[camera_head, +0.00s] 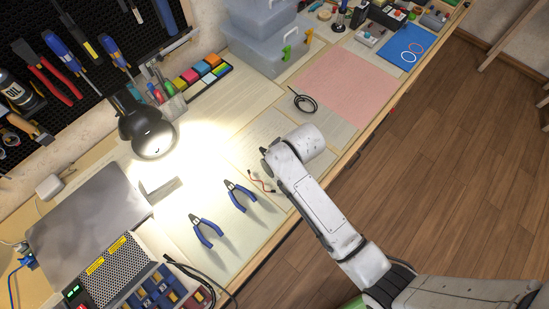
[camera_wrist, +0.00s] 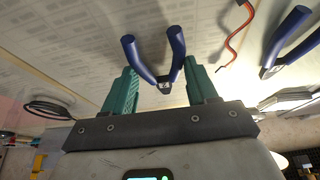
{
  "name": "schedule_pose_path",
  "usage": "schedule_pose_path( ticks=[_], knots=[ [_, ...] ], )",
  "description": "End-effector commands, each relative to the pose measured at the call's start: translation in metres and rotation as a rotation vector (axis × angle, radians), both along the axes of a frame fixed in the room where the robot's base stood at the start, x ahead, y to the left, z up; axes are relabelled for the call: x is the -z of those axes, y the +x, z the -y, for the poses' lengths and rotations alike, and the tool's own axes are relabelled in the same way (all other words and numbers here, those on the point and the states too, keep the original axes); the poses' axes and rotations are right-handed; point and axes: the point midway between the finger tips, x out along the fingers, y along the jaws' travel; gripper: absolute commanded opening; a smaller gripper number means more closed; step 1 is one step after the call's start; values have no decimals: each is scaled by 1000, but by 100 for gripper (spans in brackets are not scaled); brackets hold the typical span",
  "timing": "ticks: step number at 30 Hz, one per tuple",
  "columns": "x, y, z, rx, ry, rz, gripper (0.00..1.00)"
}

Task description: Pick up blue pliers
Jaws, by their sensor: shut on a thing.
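In the wrist view, blue pliers (camera_wrist: 176,52) sit between the two teal fingers of my gripper (camera_wrist: 163,76), with their handles spread past the fingertips and their dark pivot low between the fingers. My gripper is shut on these pliers. In the head view, my arm hides the fingers and the held pliers. Two more blue pliers lie on the lit table: one (camera_head: 239,196) near a red wire (camera_head: 262,181), and one (camera_head: 206,231) further left. Part of another pair of pliers (camera_wrist: 285,45) shows at the right of the wrist view.
A desk lamp (camera_head: 152,139) stands over the table near the pegboard. A black cable coil (camera_head: 304,103) and a pink mat (camera_head: 348,84) lie beyond my arm. Wooden floor lies along the front edge.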

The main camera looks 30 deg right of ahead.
Motion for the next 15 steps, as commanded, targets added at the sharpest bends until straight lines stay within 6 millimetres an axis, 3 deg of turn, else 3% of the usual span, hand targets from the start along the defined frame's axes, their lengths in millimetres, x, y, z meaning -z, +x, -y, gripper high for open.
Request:
schedule_pose_path(
  ticks=[8,12,15],
  knots=[
    [-9,1,0,0,0,2,26],
    [-30,2,0,0,1,6,26],
    [-48,-14,-3,-1,0,2,26]
  ],
)
